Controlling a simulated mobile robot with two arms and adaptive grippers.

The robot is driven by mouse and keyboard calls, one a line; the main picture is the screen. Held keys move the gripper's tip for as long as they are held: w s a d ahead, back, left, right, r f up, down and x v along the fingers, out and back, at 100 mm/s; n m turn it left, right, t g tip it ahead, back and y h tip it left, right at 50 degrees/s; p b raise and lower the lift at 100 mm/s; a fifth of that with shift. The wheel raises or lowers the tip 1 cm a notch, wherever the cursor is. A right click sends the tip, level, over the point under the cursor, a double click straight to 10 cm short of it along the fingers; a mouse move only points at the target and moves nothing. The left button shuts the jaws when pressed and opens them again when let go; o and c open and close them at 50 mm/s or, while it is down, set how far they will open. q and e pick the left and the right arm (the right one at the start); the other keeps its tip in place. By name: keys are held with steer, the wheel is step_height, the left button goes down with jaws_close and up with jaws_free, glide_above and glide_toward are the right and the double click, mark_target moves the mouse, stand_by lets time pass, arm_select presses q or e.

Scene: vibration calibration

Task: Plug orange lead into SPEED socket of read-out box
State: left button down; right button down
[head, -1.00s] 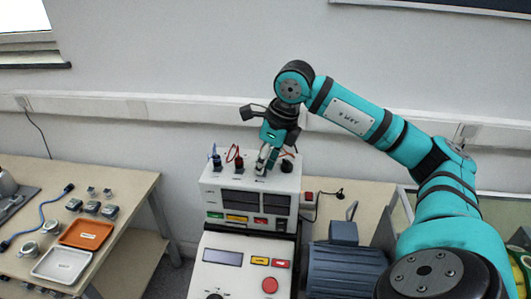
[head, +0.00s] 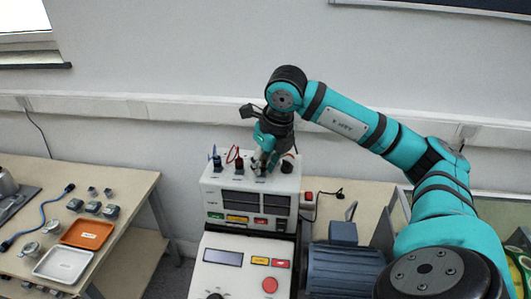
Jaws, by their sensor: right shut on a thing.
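The white read-out box (head: 210,180) stands in the middle of the head view, with sockets along its top. A blue lead (head: 216,160) and a red lead (head: 238,162) stand upright in the left sockets. My right gripper (head: 259,167) reaches down from above over the box top, just right of the red lead. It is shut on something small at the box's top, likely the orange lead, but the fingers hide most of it. I cannot tell whether its plug is seated. A black knob or plug (head: 287,166) sits right of the gripper. My left gripper is not in view.
Below the box is a control panel with a red button (head: 270,285). A blue-grey motor (head: 343,270) stands to the right. On the left table are an orange tray (head: 88,234), a white tray (head: 62,264), a blue cable (head: 42,216) and small blocks.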

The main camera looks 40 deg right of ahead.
mark_target(263, 163)
steer(key=shift+m, duration=0.6)
steer(key=shift+a+m+h+p, duration=0.1)
steer(key=shift+m+h+p, duration=0.45)
steer(key=shift+m, duration=0.85)
steer(key=c, duration=1.1)
jaws_free()
steer(key=shift+r, duration=0.1)
steer(key=shift+p+v, duration=1.45)
steer(key=shift+v, duration=0.95)
